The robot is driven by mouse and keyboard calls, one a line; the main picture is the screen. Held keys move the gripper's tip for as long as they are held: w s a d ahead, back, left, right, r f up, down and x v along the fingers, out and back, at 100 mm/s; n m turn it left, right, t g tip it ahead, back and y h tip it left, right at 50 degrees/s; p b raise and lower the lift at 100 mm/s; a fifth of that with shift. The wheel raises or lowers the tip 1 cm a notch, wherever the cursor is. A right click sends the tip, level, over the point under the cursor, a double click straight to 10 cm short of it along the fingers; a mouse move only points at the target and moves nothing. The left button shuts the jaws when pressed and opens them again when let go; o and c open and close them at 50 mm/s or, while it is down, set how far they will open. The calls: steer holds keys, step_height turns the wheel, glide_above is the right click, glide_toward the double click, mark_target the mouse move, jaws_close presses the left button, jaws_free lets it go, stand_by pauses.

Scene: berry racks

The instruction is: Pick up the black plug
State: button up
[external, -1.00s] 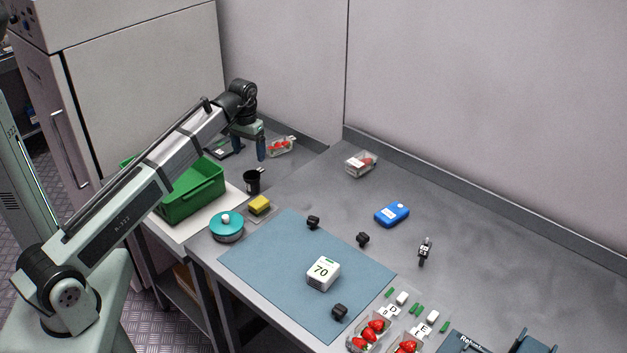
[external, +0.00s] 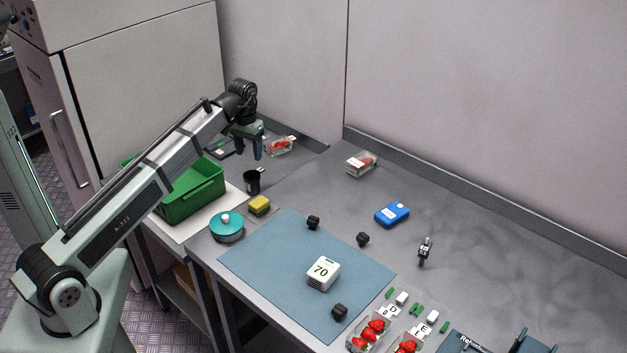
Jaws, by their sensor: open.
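Three small black pieces that look like plugs lie on the bench. One (external: 313,222) is near the back edge of the blue mat, one (external: 362,239) is by the mat's right edge, and one (external: 339,311) is near its front right. I cannot tell which is the task's black plug. My gripper (external: 248,153) is open with its fingers pointing down. It hangs over the back left of the bench, above and behind the black cup, well apart from all three pieces. Nothing shows between its fingers.
Strawberry punnets (external: 361,164) stand behind and in front.

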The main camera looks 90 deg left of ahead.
step_height(320, 180, up, 8)
glide_above(313, 218)
steer(key=f, duration=0.8)
steer(key=shift+w+a, duration=0.15)
steer(key=shift+w, duration=0.05)
steer(key=shift+s+f, duration=0.15)
steer(key=shift+f, duration=2.5)
